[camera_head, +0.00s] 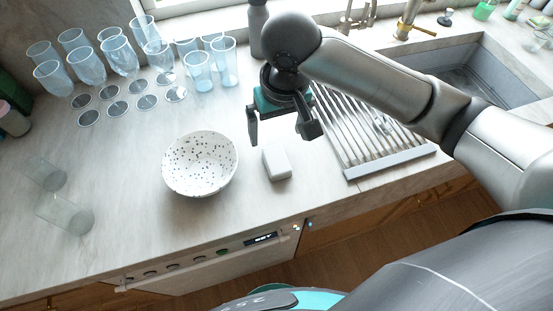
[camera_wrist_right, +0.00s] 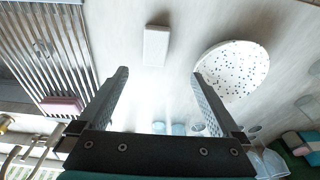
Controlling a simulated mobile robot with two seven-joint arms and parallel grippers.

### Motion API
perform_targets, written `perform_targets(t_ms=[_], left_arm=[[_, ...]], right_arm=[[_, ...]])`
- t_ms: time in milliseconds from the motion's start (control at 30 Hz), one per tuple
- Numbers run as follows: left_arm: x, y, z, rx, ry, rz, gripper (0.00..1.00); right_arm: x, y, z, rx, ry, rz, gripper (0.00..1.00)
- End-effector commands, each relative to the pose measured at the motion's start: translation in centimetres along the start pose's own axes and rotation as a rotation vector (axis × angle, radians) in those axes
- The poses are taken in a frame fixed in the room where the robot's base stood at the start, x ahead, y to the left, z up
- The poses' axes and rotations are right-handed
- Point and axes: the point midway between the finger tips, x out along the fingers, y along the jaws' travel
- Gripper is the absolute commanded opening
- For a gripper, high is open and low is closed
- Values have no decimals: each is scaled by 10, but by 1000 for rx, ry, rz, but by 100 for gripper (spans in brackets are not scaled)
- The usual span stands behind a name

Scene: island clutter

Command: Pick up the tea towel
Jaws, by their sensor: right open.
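A small white rectangular item (camera_head: 277,162) lies flat on the counter, just right of the speckled bowl. It may be the folded tea towel, but I cannot tell for sure. It also shows in the right wrist view (camera_wrist_right: 156,45), ahead of the fingertips. My right gripper (camera_head: 283,135) is open and empty, with its two fingers spread above the counter near the white item. In the right wrist view the fingers (camera_wrist_right: 161,73) are apart with only counter between them. My left gripper is not in view.
The speckled bowl (camera_head: 200,163) stands close left of the white item. Several clear cups (camera_head: 119,55) and dark discs (camera_head: 145,102) are at the back left. Two clear glasses (camera_head: 65,213) are at the left. A ribbed drying rack (camera_head: 365,130) and sink (camera_head: 470,75) are at the right.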

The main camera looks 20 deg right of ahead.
Motion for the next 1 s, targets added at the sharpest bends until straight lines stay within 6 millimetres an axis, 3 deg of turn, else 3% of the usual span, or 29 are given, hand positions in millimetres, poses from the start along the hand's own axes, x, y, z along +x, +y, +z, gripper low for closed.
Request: perform_targets(t_ms=[167,533,867,1000], left_arm=[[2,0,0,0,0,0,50],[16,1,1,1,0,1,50],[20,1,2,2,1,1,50],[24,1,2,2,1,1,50]], right_arm=[[4,6,-2,20,-10,22,100],[77,8,-1,19,-9,21,100],[105,8,-2,18,-8,20,100],[127,10,-2,18,-8,22,100]])
